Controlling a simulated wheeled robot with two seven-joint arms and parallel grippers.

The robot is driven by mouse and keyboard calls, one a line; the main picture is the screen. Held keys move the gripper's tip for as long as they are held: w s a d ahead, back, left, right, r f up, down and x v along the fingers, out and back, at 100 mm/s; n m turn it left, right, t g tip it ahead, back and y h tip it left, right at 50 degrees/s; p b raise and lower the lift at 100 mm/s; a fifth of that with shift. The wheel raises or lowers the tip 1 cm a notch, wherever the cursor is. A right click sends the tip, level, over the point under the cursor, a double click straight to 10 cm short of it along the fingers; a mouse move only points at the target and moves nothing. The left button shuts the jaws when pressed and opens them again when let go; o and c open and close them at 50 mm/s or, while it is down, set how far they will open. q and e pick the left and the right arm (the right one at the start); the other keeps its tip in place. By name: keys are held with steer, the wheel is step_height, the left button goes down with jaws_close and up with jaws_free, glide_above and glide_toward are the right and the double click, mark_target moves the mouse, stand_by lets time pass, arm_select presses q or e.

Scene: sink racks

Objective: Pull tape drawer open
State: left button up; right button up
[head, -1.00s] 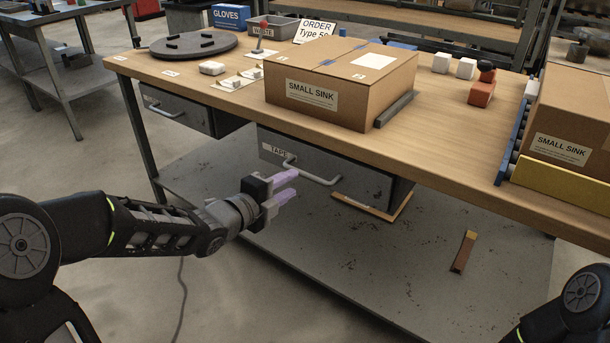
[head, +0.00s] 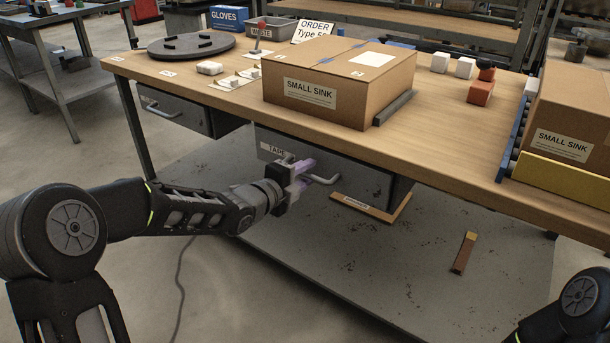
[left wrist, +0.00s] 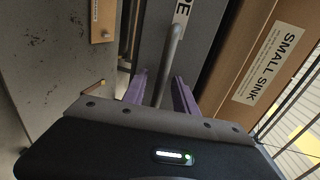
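The grey tape drawer (head: 362,183) hangs under the front edge of the workbench and looks closed. Its "TAPE" label (head: 273,149) shows at the front's upper left. Its bar handle (head: 326,180) is partly hidden by my left gripper (head: 304,178), which is at the drawer front. In the left wrist view, the purple fingers (left wrist: 160,93) are apart, one on each side of the handle (left wrist: 171,60). I see no clear contact with the handle. My right gripper is outside the views; only part of that arm shows at the lower right.
A second drawer (head: 182,112) hangs to the left. A "SMALL SINK" box (head: 315,105) stands on the workbench (head: 440,130) above the tape drawer. A lower shelf (head: 400,270) lies beneath, with a small brown piece (head: 464,252) on it. The space before the drawer front is otherwise clear.

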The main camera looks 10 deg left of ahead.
arm_select(q)
jaws_close()
stand_by(1.4)
